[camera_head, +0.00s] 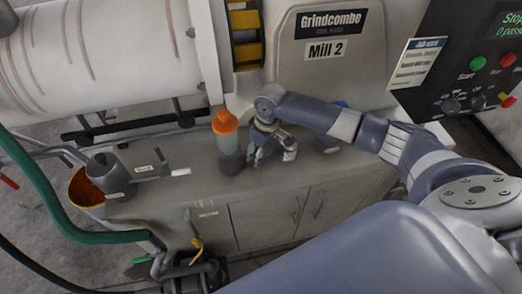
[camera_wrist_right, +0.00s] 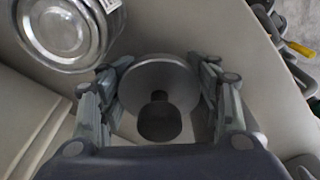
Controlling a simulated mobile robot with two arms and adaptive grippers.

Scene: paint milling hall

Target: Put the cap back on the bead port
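A round grey disc with a dark knob, apparently the cap (camera_wrist_right: 135,78), lies below my right gripper in the right wrist view, with its knob toward the camera. My right gripper (camera_wrist_right: 160,75) has its fingers spread on either side of the disc; I see no clear grip. In the head view my right gripper (camera_head: 258,155) points down at the bench top, and the cap cannot be made out there. I cannot identify the bead port in either view. My left gripper is not in view.
A bottle with an orange top (camera_head: 229,150) stands just left of my right gripper. A metal can (camera_head: 289,151) stands close on its right and also shows in the right wrist view (camera_wrist_right: 65,30). A grey jug (camera_head: 110,172) is at the bench's left end. The mill (camera_head: 325,60) rises behind.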

